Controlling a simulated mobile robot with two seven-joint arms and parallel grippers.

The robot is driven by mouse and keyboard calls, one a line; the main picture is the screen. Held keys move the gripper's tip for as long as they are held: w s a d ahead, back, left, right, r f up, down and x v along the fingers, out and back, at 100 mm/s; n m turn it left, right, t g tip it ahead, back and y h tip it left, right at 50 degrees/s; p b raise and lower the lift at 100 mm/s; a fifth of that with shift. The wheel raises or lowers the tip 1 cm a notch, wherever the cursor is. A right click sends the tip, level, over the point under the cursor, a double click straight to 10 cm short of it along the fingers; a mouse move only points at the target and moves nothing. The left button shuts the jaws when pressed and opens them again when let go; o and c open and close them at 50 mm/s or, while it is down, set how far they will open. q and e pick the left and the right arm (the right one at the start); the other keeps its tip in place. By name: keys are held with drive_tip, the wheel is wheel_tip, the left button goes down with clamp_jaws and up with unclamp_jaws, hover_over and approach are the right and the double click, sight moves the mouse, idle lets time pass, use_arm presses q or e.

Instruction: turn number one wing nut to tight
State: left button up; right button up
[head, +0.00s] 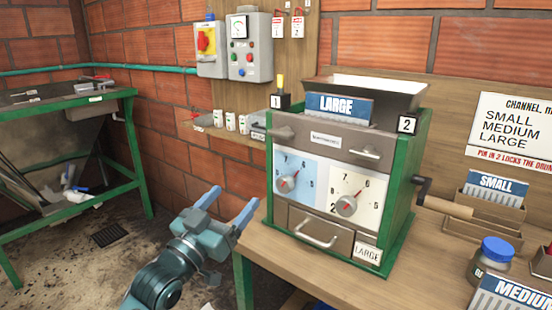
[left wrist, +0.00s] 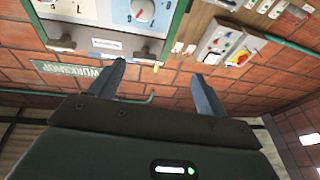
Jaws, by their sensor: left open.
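The green and grey machine (head: 338,240) stands on the wooden bench. A grey wing-shaped handle (head: 282,133), which I take to be wing nut one, is at its upper left front, just below the tag marked 1 (head: 276,101). It seems to show in the left wrist view (left wrist: 145,52). A similar handle (head: 364,153) is at the upper right, near the tag marked 2 (head: 407,124). How tight either is cannot be told. My left gripper (head: 229,204) is open and empty, left of the machine and lower than the handle, apart from both.
The machine has two dials (head: 345,204), a drawer handle (head: 316,234) and a side crank (head: 445,205). A blue-lidded jar (head: 492,262) stands on the bench (head: 310,272) at right. Electrical boxes (head: 250,47) hang behind. A green-framed table (head: 70,103) is at left.

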sight(282, 133)
use_arm(q)
drive_tip(key=w+d+r+m+h, duration=0.1)
drive_tip(key=w+d+r+h, duration=0.1)
drive_tip(key=w+d+r, duration=0.7)
drive_tip(key=shift+w+r+h, duration=0.2)
drive_tip(key=shift+w+h, duration=0.1)
drive_tip(key=shift+w, duration=0.7)
drive_tip(key=shift+c, duration=0.3)
drive_tip(key=shift+m, duration=0.3)
drive_tip(key=c, duration=0.9)
